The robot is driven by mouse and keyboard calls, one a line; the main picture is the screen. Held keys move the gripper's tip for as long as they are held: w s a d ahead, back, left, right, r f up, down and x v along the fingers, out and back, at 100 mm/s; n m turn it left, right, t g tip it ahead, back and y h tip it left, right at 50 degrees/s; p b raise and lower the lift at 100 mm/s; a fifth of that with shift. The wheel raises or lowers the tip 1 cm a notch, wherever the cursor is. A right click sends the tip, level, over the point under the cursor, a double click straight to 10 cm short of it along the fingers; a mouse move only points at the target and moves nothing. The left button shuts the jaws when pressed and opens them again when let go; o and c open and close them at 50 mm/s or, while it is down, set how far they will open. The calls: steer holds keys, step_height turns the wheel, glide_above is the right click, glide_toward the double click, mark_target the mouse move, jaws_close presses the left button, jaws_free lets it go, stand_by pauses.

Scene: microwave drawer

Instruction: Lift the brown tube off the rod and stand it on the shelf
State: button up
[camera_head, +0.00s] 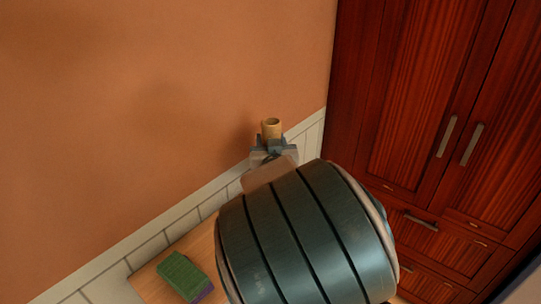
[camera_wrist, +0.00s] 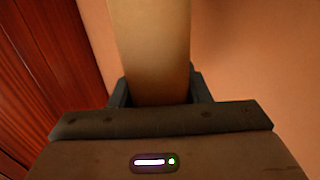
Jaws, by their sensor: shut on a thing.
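The brown tube (camera_head: 271,128) is a light tan hollow cylinder, and its open top end shows in the head view. It stands roughly upright in my gripper (camera_head: 272,147), which is shut on it. In the wrist view the tube (camera_wrist: 152,50) runs up between the two dark fingers of my gripper (camera_wrist: 158,92). The tube's lower end is hidden in the head view. The rod is not visible in either view. A wooden surface (camera_head: 152,278), perhaps the shelf, shows in part at the lower left, behind my arm.
A green and purple sponge (camera_head: 184,276) lies on the wooden surface. A tan wall (camera_head: 150,90) with white tiles (camera_head: 160,232) along its bottom is close behind the tube. A red-brown wooden cabinet (camera_head: 420,90) with metal handles stands at the right. My arm covers the lower middle.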

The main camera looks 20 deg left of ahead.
step_height(320, 180, up, 20)
steer(key=p, duration=0.2)
steer(key=shift+f, duration=0.25)
steer(key=shift+f+b, duration=0.6)
steer(key=shift+f, duration=0.15)
stand_by(0.4)
